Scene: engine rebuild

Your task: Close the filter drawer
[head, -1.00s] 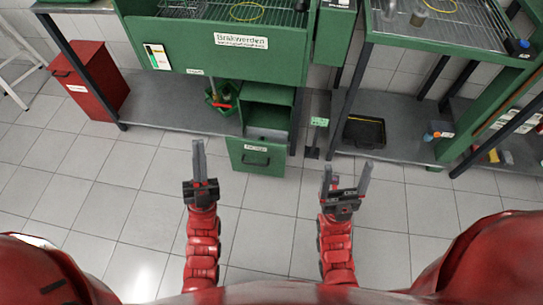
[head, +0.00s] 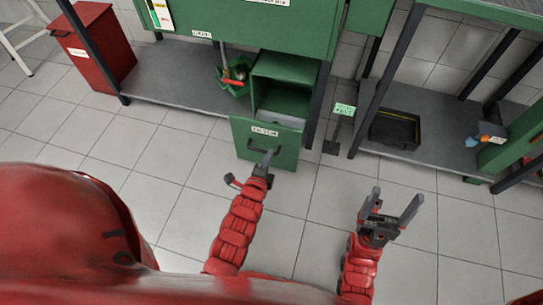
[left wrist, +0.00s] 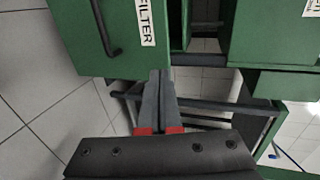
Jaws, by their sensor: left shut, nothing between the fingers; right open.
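The filter drawer (head: 283,150) is a green box front with a white label and a dark bar handle (head: 248,148). It stands pulled out of the green cabinet, and its open inside (head: 282,106) shows behind the front. In the left wrist view the drawer front (left wrist: 75,35) carries the word FILTER. My left gripper (head: 271,154) is shut and empty, overlapping the lower part of the drawer front in the head view. In the left wrist view its fingertips (left wrist: 159,75) are by the front's edge; contact cannot be told. My right gripper (head: 396,200) is open and empty above the floor.
A grey lower shelf (head: 185,85) runs left of the drawer, with a green holder (head: 236,84) on it. A red bin (head: 95,50) stands at the far left. A black tray (head: 394,129) lies on the right shelf. The tiled floor in front is clear.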

